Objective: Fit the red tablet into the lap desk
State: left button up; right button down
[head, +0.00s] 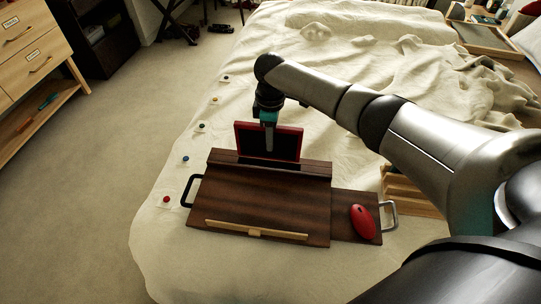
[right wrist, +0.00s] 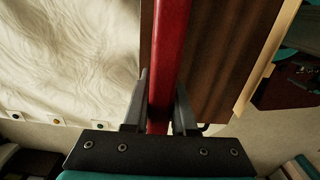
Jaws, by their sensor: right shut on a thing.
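The red tablet (head: 284,143), with a dark screen and red frame, stands nearly upright at the back edge of the lap desk. The lap desk (head: 265,195) is dark brown wood and lies on the bed. My right gripper (head: 268,145) is shut on the tablet's top edge from above. In the right wrist view the tablet (right wrist: 170,50) runs edge-on between the two fingers (right wrist: 160,105), beside the brown desk board (right wrist: 225,60). I cannot tell whether the tablet's lower edge is inside the desk's slot or just above it. My left gripper is out of view.
A red mouse (head: 362,221) lies on the desk's right side panel. A pale wooden ledge (head: 256,231) runs along the desk's front. A slatted wooden rack (head: 408,190) stands right of the desk. Several small coloured buttons line the bed's left edge.

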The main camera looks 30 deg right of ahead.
aim_at(270, 158)
notch_tip(270, 158, down, 5)
jog(key=shift+f+b, duration=0.1)
jog(key=shift+b, duration=0.8)
jog(key=shift+f, duration=0.2)
jog(key=shift+r, duration=0.1)
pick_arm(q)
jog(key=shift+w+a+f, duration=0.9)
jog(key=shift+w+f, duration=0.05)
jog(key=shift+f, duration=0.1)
pick_arm(e)
jog(key=c, duration=1.2)
grip_release()
jog(key=shift+f, duration=0.25)
jog(key=o, duration=0.5)
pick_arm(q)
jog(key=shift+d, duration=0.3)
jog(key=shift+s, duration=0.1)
pick_arm(e)
jog(key=shift+r, duration=0.1)
